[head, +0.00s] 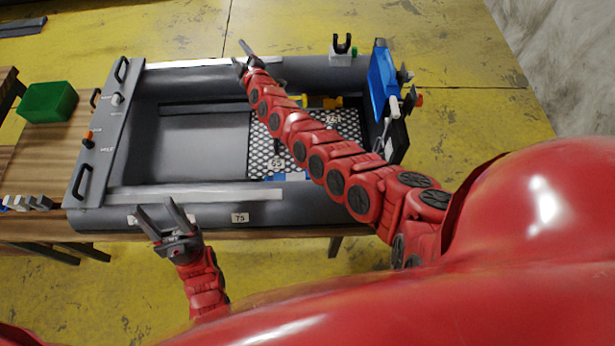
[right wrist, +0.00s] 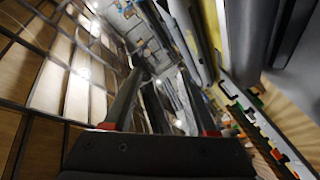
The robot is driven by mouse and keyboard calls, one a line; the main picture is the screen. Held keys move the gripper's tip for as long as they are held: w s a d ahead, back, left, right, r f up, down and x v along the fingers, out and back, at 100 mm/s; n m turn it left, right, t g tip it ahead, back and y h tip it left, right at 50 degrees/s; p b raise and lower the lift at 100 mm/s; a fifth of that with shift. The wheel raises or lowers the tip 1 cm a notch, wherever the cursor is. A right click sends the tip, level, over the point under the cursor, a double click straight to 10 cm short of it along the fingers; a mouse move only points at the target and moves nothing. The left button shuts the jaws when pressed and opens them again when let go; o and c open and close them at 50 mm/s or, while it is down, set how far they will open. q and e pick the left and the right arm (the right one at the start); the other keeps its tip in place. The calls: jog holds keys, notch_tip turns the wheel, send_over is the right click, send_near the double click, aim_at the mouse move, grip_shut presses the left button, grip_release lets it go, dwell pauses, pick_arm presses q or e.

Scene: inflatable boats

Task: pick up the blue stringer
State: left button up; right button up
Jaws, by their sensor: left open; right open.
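No blue stringer can be clearly made out. Small blue parts (head: 274,178) show at the near inner side of the grey inflatable boat (head: 200,216), partly hidden by my right arm; I cannot tell if they are the stringer. My right gripper (head: 240,51) is open and empty at the boat's far tube, with its arm stretched across the boat. In the right wrist view its fingers (right wrist: 158,78) have nothing between them. My left gripper (head: 155,204) is open and empty at the near tube, left of centre.
A blue panel (head: 382,82) stands at the boat's right end. A perforated floor plate (head: 262,150) lies inside, partly under my right arm. A green box (head: 48,102) sits on the wooden table (head: 22,138) at left. Yellow floor (head: 465,55) is clear at far right.

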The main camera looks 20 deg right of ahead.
jog(key=s+a+f+n+g+y, duration=0.3)
jog(key=s+a+f+n+g, duration=0.35)
jog(key=n, duration=0.55)
jog(key=s+d+f+n+g+h, duration=0.3)
jog(key=s+d+f+n+g, duration=0.15)
jog(key=s+d, duration=0.55)
jog(key=s+d+f+n+g+h, duration=0.3)
jog(key=s+d+n+g, duration=0.2)
jog(key=s+d, duration=0.45)
jog(key=shift+m, duration=0.25)
jog(key=f+b, duration=0.1)
jog(key=f, duration=0.2)
jog(key=s+a+f+b, duration=0.1)
jog(key=f+b, duration=0.1)
jog(key=f, duration=0.2)
jog(key=f+b, duration=0.2)
jog(key=f, duration=0.1)
jog(key=shift+s+a+f, duration=0.25)
jog(key=shift+a+f, duration=0.05)
jog(key=shift+f, duration=0.1)
jog(key=shift+s+f, duration=0.1)
jog(key=shift+f, duration=2.2)
jog(key=shift+d+f, duration=0.1)
jog(key=shift+f, duration=0.7)
